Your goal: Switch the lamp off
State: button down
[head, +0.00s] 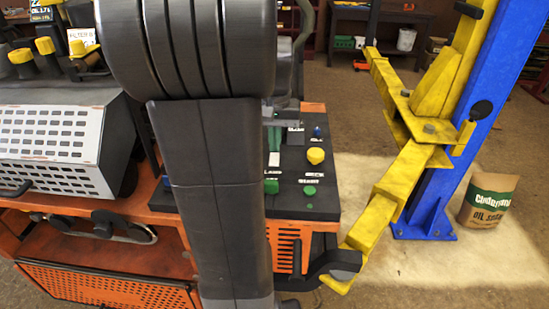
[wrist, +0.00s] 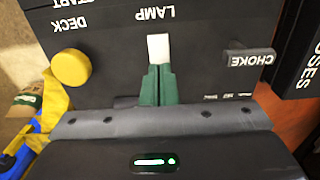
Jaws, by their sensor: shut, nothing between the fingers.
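In the wrist view the LAMP label (wrist: 155,13) is on the black panel, with a pale, upright block (wrist: 158,46) just below it, which looks like the lamp switch. The same pale block shows in the head view (head: 274,159). My gripper (wrist: 157,70) has its green fingers closed together, empty, with the tips right at the near end of the block. I cannot tell whether they touch it. In the head view the gripper (head: 274,147) points down at the panel, partly beside my dark arm. The switch's position is not clear.
A yellow DECK knob (wrist: 70,68) stands left of the fingers and a grey CHOKE lever (wrist: 250,58) right in the wrist view. In the head view, green knobs (head: 309,190) sit lower on the panel, a blue key (head: 317,132) higher. A yellow lift arm (head: 390,200) stands right of the mower.

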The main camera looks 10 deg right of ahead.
aim_at(275, 155)
jog(key=shift+f+b, duration=0.45)
jog(key=shift+f, duration=0.4)
jog(key=shift+r, duration=0.1)
notch_tip(275, 155, up, 7)
jog(key=p, duration=0.6)
dwell(0.4)
notch_tip(275, 155, down, 7)
jog(key=b, duration=0.6)
dwell(0.5)
